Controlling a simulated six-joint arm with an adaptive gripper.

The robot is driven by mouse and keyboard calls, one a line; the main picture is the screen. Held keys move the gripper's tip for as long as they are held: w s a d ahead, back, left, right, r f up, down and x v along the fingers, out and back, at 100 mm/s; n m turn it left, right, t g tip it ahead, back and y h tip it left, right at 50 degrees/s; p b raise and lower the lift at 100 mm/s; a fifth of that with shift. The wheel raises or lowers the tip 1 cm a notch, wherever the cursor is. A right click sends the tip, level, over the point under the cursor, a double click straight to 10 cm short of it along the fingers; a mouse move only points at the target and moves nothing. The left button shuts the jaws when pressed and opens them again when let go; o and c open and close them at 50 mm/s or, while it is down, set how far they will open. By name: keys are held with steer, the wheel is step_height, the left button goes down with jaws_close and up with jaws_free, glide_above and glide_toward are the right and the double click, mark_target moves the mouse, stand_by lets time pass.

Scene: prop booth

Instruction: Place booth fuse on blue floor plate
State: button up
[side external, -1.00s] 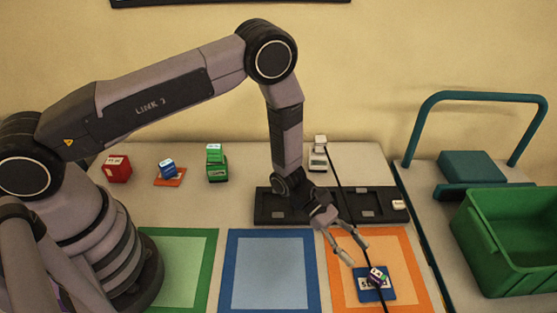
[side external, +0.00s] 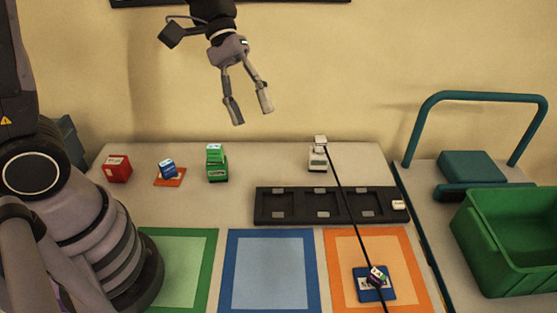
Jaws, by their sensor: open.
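The blue floor plate (side external: 272,270) is a blue-bordered square with a pale blue middle, and it is bare. I cannot tell for sure which item is the booth fuse. A small purple and white cube (side external: 377,277) sits on a blue labelled piece (side external: 364,291) on the orange floor plate (side external: 341,253). A red block (side external: 117,169), a blue block (side external: 167,168) on an orange piece, a stacked green item (side external: 216,166) and a white item (side external: 318,158) stand at the back. My gripper (side external: 252,115) is open, empty and high above the back of the table.
A black tray (side external: 287,206) with recesses lies behind the plates, a small white block (side external: 399,204) at its right end. A thin dark line crosses from the white item to the front. The green floor plate (side external: 180,262) is bare. A green bin (side external: 510,250) stands right.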

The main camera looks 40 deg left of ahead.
steer(key=s+a+r+m+t+y, duration=0.2)
steer(key=s+a+r+t+y, duration=0.1)
steer(key=s+a, duration=0.3)
steer(key=s+a+r+m+t+y, duration=0.3)
steer(key=s+a, duration=0.3)
steer(key=a, duration=0.3)
steer(key=shift+r+t+y, duration=0.5)
steer(key=shift+r+y, duration=0.15)
steer(key=shift+y, duration=0.15)
